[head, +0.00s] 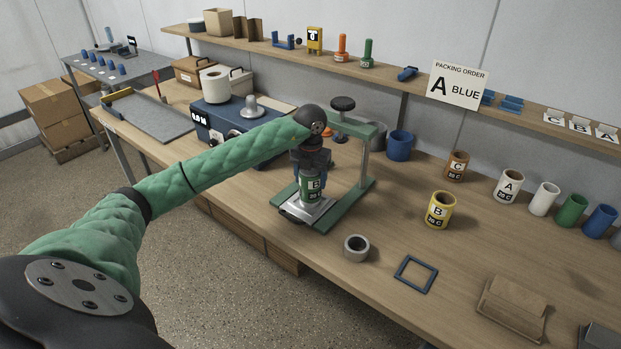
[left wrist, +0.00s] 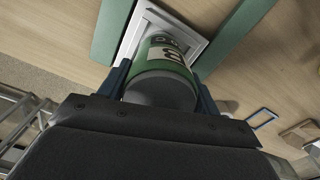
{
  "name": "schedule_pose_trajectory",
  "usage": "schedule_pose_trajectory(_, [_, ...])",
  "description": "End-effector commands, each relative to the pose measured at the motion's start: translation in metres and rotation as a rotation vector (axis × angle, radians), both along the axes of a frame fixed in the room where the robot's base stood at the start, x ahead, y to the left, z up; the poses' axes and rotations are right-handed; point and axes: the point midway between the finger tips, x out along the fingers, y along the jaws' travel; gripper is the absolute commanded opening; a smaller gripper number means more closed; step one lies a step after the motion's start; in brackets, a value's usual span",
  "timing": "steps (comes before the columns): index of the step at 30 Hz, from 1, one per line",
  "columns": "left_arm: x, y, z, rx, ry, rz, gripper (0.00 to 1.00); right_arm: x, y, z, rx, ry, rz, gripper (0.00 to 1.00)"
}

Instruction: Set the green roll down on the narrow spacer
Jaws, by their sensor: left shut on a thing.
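In the left wrist view the roll (left wrist: 165,62) is between the two fingers, over a pale grey square plate (left wrist: 142,22). Its lower end is at the plate; whether it touches cannot be told. No part is labelled as the narrow spacer; the grey plate (head: 297,212) under the roll and a thin blue square frame (head: 415,274) are candidates. My right gripper is not in view.
A grey tape ring (head: 356,248) and a yellow B roll (head: 440,210) are right of the press. A blue scale box (head: 228,118) is behind left. Several coloured rolls stand at the right. The bench (head: 385,225) is clear between tape ring and yellow roll.

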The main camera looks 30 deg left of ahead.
Motion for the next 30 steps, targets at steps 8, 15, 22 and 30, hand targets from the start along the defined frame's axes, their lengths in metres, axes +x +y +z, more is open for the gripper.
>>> schedule_pose_trajectory(8, [0.0, 0.0, 0.0, 0.0, -0.001, 0.0, 0.37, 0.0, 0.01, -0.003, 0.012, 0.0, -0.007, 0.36])
schedule_pose_trajectory(15, [0.0, 0.0, 0.0, 0.0, -0.001, 0.0, 0.75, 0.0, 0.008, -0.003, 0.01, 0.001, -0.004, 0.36])
schedule_pose_trajectory(22, [0.0, 0.0, -0.001, 0.0, 0.0, 0.0, 0.89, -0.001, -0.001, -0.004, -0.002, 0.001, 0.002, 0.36])
schedule_pose_trajectory(30, [0.0, 0.0, -0.001, 0.0, 0.0, 0.0, 0.89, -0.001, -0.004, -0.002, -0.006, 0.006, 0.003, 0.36])
